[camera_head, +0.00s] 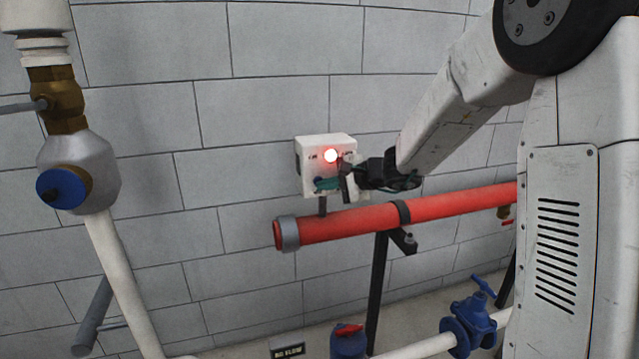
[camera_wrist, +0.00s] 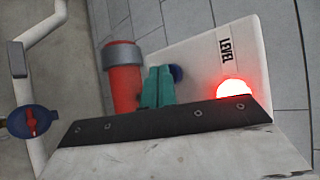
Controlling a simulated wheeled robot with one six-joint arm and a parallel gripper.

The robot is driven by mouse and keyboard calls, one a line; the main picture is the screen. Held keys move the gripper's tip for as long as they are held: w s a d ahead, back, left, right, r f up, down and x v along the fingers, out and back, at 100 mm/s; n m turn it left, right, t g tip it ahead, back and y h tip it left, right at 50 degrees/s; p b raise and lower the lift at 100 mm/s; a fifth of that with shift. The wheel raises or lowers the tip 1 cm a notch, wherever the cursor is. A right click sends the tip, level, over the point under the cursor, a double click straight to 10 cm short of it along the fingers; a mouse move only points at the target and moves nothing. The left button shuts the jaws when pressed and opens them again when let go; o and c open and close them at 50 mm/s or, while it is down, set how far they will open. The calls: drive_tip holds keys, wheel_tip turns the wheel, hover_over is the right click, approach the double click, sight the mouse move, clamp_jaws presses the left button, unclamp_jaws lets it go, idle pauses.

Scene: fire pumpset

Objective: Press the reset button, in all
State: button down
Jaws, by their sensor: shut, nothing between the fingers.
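A small white control box (camera_head: 312,146) is on the grey block wall, and its front fills the middle of the wrist view (camera_wrist: 200,52). A lit red lamp (camera_head: 330,156) glows on its face and also shows in the wrist view (camera_wrist: 231,88). A dark blue round button (camera_wrist: 177,73) sits on the same face, partly hidden behind my fingertips. My gripper (camera_head: 328,185) is shut and empty, its teal fingers (camera_wrist: 157,88) at the lower part of the box, right by the blue button. I cannot tell whether they touch it.
A red pipe (camera_head: 350,222) with a grey end collar runs just below the box. A blue-handled valve (camera_head: 62,188) on white piping stands at the left. Blue valves (camera_head: 470,322) stand low on the right. The wall left of the box is clear.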

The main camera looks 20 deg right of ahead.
drive_tip(key=shift+w, duration=0.1)
idle(0.5)
drive_tip(key=shift+s, duration=0.85)
drive_tip(key=shift+s, duration=0.1)
drive_tip(key=shift+s, duration=2.4)
